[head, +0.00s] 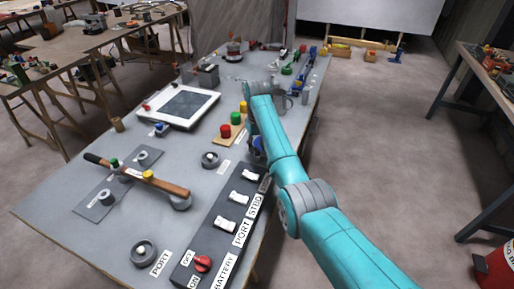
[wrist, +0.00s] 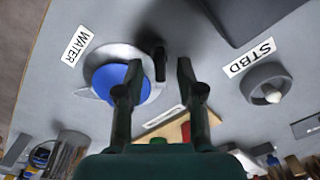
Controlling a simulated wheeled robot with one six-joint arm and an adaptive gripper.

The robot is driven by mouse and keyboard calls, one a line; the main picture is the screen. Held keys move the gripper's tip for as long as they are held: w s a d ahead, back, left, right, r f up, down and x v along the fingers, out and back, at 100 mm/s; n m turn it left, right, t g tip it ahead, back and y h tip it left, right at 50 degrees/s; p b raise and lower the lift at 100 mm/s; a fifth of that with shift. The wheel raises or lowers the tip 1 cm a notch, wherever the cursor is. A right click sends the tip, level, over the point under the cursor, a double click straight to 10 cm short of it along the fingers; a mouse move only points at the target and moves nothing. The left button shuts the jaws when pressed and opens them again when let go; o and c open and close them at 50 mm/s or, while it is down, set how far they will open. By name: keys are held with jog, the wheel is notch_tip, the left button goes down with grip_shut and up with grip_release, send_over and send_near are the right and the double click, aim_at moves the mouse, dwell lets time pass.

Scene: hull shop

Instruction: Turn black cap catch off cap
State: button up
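In the wrist view a blue cap (wrist: 116,84) sits in a grey ring beside a WATER label (wrist: 76,46). The black cap catch (wrist: 160,52) stands upright at the right edge of the cap. My gripper (wrist: 159,68) is open, with its dark fingers on either side of the catch and a gap on both sides. I cannot tell how deep the fingers reach around it. The left finger covers part of the cap. In the head view a little of the blue cap (head: 258,145) shows beside my arm, which hides the catch and my gripper.
A STBD fitting (wrist: 267,84) stands right of the fingers in the wrist view. In the head view a switch panel (head: 213,236) lies along the near bench edge.

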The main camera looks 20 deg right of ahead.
jog(key=shift+f, duration=0.5)
grip_shut()
jog(key=shift+n, duration=0.4)
jog(key=n, duration=0.3)
jog(key=shift+n, duration=2.2)
